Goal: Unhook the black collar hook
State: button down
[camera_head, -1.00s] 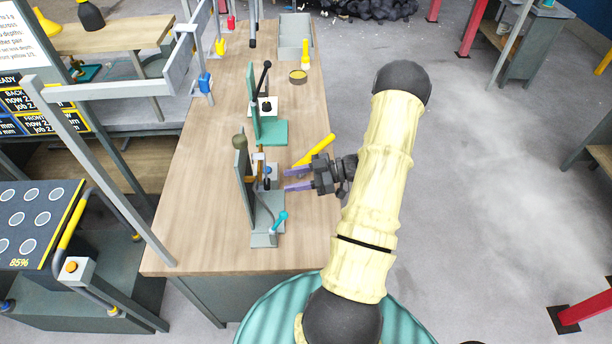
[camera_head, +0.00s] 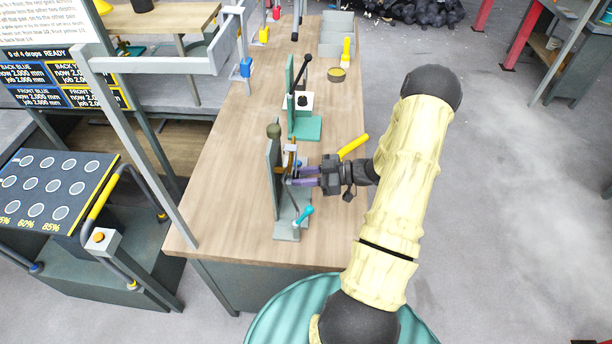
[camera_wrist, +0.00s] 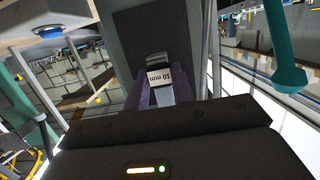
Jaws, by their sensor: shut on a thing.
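My gripper (camera_head: 291,176) reaches in from the right to the nearer grey upright fixture (camera_head: 274,165) on the workbench. A teal-handled lever (camera_head: 303,215) stands at the fixture's foot.
A second green fixture (camera_head: 306,127) with a black lever stands farther back on the wooden bench (camera_head: 230,180). A yellow handle (camera_head: 353,145) lies behind my gripper. A grey rail frame (camera_head: 150,65) runs along the left.

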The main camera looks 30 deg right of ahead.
jog(key=shift+d+r+p, duration=0.1)
jog(key=shift+r+p, duration=0.75)
jog(key=shift+r, duration=0.3)
jog(key=shift+s+d, duration=0.25)
jog(key=shift+d, duration=0.1)
dwell(0.7)
jog(key=shift+s+d, duration=0.2)
jog(key=shift+d, duration=0.1)
jog(key=shift+s+d, duration=0.2)
jog(key=shift+d, duration=0.1)
jog(key=shift+s+d, duration=0.2)
jog(key=shift+d, duration=0.1)
jog(key=shift+d, duration=0.1)
jog(key=p+v, duration=0.1)
jog(key=v, duration=0.4)
jog(key=shift+s, duration=0.15)
dwell(0.6)
